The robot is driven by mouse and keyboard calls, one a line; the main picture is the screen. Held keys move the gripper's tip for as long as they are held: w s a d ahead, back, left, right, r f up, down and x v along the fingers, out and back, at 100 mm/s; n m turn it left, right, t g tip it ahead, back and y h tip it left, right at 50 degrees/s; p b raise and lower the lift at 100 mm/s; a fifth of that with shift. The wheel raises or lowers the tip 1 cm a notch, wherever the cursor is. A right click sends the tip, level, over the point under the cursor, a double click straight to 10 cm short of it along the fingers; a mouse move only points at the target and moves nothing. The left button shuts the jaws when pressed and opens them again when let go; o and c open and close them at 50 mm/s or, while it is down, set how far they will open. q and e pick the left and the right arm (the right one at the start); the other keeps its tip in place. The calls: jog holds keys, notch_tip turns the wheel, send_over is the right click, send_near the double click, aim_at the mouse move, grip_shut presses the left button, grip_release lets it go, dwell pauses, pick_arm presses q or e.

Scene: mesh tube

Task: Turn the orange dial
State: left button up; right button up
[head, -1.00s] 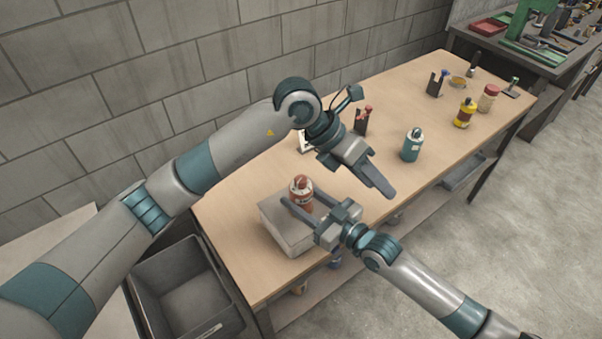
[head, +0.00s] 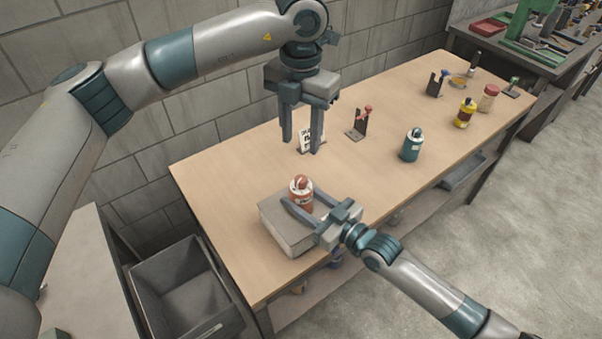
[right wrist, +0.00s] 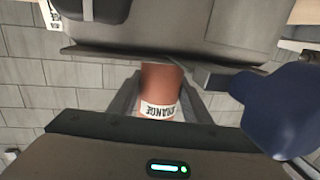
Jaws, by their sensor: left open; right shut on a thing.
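The orange canister (head: 302,204) stands upright on a grey block near the table's front left. Its rounded top, apparently the dial (head: 300,181), is small and its markings cannot be read. My right gripper (head: 304,197) reaches in from the right and is shut on the canister's body, one finger on each side. In the right wrist view the canister (right wrist: 160,82) shows between the fingers, with a white ORANGE label; its top is hidden. My left gripper (head: 302,145) is open and empty, pointing down, above and behind the canister, apart from it.
The grey block (head: 284,232) sits on the wooden table (head: 225,185). A white card (head: 306,142) stands behind my left gripper. A teal canister (head: 411,147), a dark stand (head: 359,124) and a yellow bottle (head: 464,113) are farther right. A grey bin (head: 180,285) is at lower left.

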aim_at(301, 178)
pick_arm(q)
jog(key=shift+f, duration=0.15)
notch_tip(301, 178, down, 12)
jog(key=shift+r, duration=0.1)
dwell(0.7)
grip_shut()
jog(key=shift+n, duration=0.5)
jog(key=n, duration=0.3)
jog(key=shift+n, duration=1.7)
